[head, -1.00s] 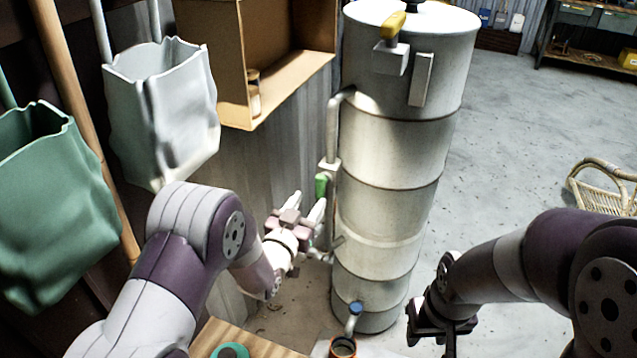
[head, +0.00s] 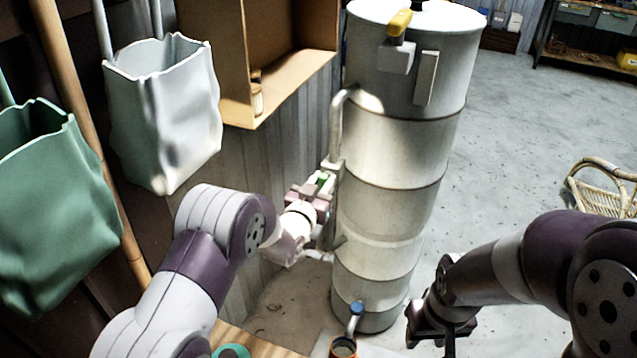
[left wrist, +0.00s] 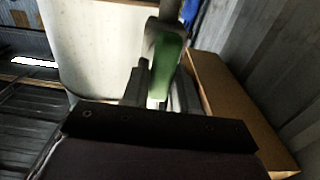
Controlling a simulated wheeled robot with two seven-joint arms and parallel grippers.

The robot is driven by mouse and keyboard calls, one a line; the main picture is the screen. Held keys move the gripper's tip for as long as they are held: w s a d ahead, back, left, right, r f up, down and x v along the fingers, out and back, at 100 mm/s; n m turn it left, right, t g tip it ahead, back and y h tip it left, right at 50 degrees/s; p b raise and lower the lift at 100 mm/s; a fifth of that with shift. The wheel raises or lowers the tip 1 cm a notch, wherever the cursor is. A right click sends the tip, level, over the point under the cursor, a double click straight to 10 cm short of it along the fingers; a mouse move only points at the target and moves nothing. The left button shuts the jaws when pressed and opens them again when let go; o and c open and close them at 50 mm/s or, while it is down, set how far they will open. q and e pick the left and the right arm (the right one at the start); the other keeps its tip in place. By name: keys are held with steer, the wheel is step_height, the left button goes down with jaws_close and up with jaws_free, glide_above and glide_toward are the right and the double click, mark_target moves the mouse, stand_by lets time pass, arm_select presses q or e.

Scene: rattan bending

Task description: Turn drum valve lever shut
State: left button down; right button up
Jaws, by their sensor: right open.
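The tall pale metal drum (head: 388,200) stands upright in the middle of the head view. A green valve lever (head: 323,181) sits on the pipe at its left side. My left gripper (head: 326,184) is at this lever, with its fingers on either side of it. In the left wrist view the green lever (left wrist: 167,68) runs down between the two fingertips (left wrist: 160,88); whether they press on it is too dark to tell. My right gripper (head: 441,325) is open and empty, low at the drum's right.
A yellow-handled lever (head: 399,23) is on the drum's upper front, and a blue-capped tap (head: 356,308) is near its foot. A cardboard-coloured box (head: 238,70) and white bag (head: 163,110) hang at left. Open floor lies right, with a rattan basket (head: 600,188).

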arm_select(q)
steer(key=shift+n, duration=0.4)
steer(key=n, duration=0.2)
steer(key=n+b, duration=0.1)
steer(key=shift+w+a+f+n, duration=0.1)
steer(key=shift+a+n, duration=0.15)
steer(key=shift+n, duration=0.05)
steer(key=n, duration=0.2)
steer(key=n+b, duration=0.1)
steer(key=n, duration=0.1)
steer(key=shift+w+a+f+n, duration=0.1)
steer(key=shift+a+n, duration=0.05)
steer(key=shift+n, duration=0.15)
steer(key=n, duration=0.5)
steer(key=shift+a, duration=0.1)
steer(key=shift+w+f+n, duration=0.1)
steer(key=shift+n, duration=1.8)
steer(key=c, duration=1)
jaws_free()
steer(key=shift+w, duration=0.1)
steer(key=shift+o, duration=0.2)
steer(key=shift+d, duration=0.2)
steer(key=shift+f, duration=0.1)
